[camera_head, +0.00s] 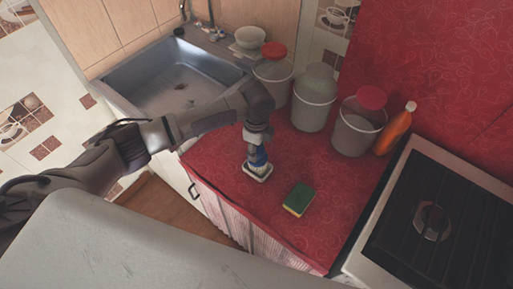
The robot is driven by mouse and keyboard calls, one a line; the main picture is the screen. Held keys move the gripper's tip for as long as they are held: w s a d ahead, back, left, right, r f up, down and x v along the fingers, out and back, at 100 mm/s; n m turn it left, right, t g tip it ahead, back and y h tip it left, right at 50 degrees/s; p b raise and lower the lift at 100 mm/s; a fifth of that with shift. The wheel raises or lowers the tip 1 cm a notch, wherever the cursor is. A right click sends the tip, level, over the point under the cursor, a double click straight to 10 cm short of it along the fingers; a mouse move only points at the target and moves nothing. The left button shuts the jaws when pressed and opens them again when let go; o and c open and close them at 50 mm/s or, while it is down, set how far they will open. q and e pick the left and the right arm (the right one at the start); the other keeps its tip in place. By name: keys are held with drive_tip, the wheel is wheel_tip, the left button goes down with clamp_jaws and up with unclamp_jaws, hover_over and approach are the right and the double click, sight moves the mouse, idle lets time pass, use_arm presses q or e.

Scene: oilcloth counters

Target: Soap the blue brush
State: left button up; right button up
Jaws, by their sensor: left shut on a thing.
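The blue brush (259,158) is in my left gripper (257,138), which is shut on it from above. Its pale bristles point down onto a small light soap dish (257,175) on the red counter. The bristles seem to touch what lies in the dish, but the brush hides most of the dish's inside, so I cannot tell for sure. My right gripper is not in view.
A green and yellow sponge (299,199) lies right of the dish. Several clear containers, one with a red lid (371,97), and an orange bottle (396,128) stand behind. A steel sink (165,72) is at left, a stove (440,225) at right. The red counter (330,225) is clear near the sponge.

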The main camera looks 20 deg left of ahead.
use_arm(q)
drive_tip(key=shift+f, duration=0.5)
idle(0.7)
drive_tip(key=shift+f, duration=0.1)
idle(1.7)
wheel_tip(320, 180, up, 7)
drive_tip(key=p, duration=0.7)
drive_tip(key=shift+p, duration=0.4)
idle(0.5)
